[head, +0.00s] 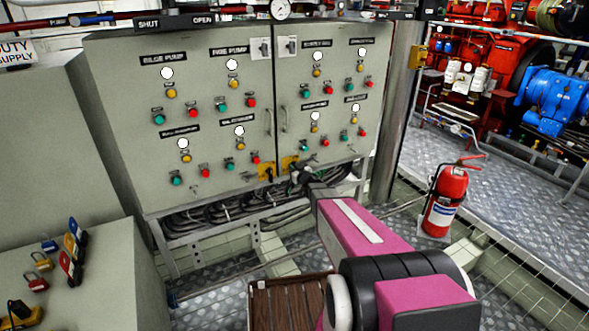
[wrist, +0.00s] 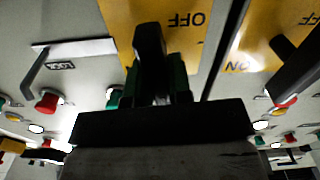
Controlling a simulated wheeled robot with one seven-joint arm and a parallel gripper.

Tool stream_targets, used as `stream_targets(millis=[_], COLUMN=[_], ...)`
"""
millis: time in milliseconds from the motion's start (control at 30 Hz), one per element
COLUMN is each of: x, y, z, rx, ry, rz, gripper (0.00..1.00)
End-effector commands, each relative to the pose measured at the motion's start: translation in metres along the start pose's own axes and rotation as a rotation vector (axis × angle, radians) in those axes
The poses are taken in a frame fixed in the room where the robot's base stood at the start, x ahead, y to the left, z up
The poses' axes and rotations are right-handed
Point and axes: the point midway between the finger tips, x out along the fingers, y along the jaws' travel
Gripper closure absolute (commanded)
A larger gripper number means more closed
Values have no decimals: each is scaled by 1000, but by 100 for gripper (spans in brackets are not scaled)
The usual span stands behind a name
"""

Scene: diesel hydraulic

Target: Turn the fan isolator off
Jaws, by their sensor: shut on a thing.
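Two yellow isolator plates sit low on the grey cabinet beside the door seam: a left one (head: 266,172) and a right one (head: 289,163). My gripper (head: 298,178) is in front of the right plate. In the wrist view my gripper (wrist: 155,88) is shut on a black isolator handle (wrist: 150,42), with green-sided fingers on either side. The held handle's plate (wrist: 118,25) shows OFF upside down; its ON mark is not visible. The other plate (wrist: 255,40) shows ON, with its own black handle (wrist: 297,62). I cannot read a fan name on either.
The cabinet (head: 225,130) carries several lamps and push buttons. In the wrist view a metal latch handle (wrist: 75,47) and a red button (wrist: 47,103) are close to the gripper. A fire extinguisher (head: 445,200) stands at right. A bench with padlocks (head: 35,283) is at left.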

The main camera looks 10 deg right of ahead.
Motion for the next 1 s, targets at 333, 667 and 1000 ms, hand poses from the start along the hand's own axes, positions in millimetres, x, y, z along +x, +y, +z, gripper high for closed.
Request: stream_targets(millis=[333, 667, 1000], x=[0, 0, 0], y=[-3, -5, -7], z=[1, 2, 4], rx=[-299, -613, -936], ry=[0, 0, -1], rz=[0, 0, 0], gripper=[100, 100, 100])
